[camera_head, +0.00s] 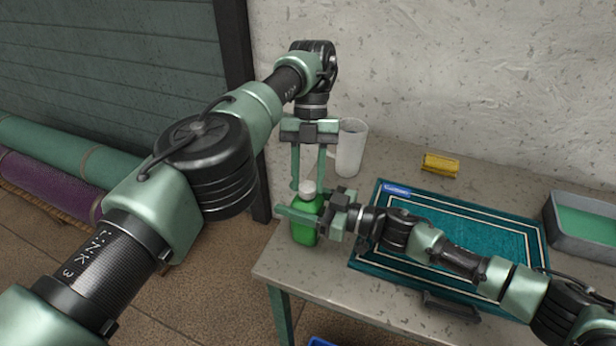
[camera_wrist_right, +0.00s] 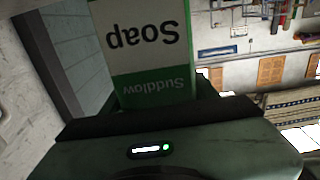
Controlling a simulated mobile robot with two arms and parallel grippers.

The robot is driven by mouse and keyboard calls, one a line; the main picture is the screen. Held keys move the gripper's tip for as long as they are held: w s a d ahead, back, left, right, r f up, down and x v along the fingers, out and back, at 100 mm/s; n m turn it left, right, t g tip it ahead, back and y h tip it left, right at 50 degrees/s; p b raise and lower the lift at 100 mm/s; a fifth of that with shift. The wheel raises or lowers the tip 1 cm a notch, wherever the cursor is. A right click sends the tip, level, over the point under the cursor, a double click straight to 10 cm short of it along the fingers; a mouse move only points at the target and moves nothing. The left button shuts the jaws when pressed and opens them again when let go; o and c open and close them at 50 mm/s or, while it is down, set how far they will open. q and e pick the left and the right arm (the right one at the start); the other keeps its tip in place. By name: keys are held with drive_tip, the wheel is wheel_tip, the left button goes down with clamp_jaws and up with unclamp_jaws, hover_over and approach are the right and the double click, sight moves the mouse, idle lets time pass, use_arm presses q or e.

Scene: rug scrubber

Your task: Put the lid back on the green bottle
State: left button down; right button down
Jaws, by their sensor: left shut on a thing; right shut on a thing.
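The green bottle (camera_head: 303,233) stands upright at the left front corner of the table. My right gripper (camera_head: 308,212) is shut around its upper body from the right. In the right wrist view the bottle's label (camera_wrist_right: 145,40) fills the upper middle, its words "Soap" and "Suddlow" upside down. The white lid (camera_head: 307,187) is right at the bottle's top. My left gripper (camera_head: 308,184) points straight down from above and is shut on the lid between its two green fingers. Whether the lid is seated on the neck cannot be told from here.
A clear grey jug (camera_head: 350,148) stands behind the bottle. A teal rug (camera_head: 470,240) with white border lines lies on the table under my right arm. A yellow block (camera_head: 440,165) and a grey tub (camera_head: 585,242) with green contents are farther right.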

use_arm(q)
drive_tip(key=c, duration=1)
unclamp_jaws()
drive_tip(key=shift+c, duration=0.4)
drive_tip(key=shift+w+r+n, duration=0.35)
drive_tip(key=shift+r+n, duration=0.1)
drive_tip(key=shift+n, duration=0.35)
drive_tip(key=n, duration=0.1)
drive_tip(key=r+n+t, duration=0.1)
drive_tip(key=shift+w+r+n, duration=0.15)
drive_tip(key=shift+w+n, duration=0.2)
drive_tip(key=shift+n, duration=0.05)
drive_tip(key=r+n, duration=0.1)
drive_tip(key=n, duration=0.1)
drive_tip(key=r+n+t, duration=0.1)
drive_tip(key=n, duration=0.1)
drive_tip(key=r+n+t, duration=0.1)
drive_tip(key=n, duration=0.1)
drive_tip(key=shift+s+r, duration=0.2)
drive_tip(key=shift+s, duration=0.1)
drive_tip(key=n, duration=0.1)
drive_tip(key=s+r+n+t, duration=0.1)
drive_tip(key=r+n, duration=0.1)
drive_tip(key=n, duration=0.1)
drive_tip(key=shift+s+t, duration=0.3)
drive_tip(key=shift+f, duration=0.15)
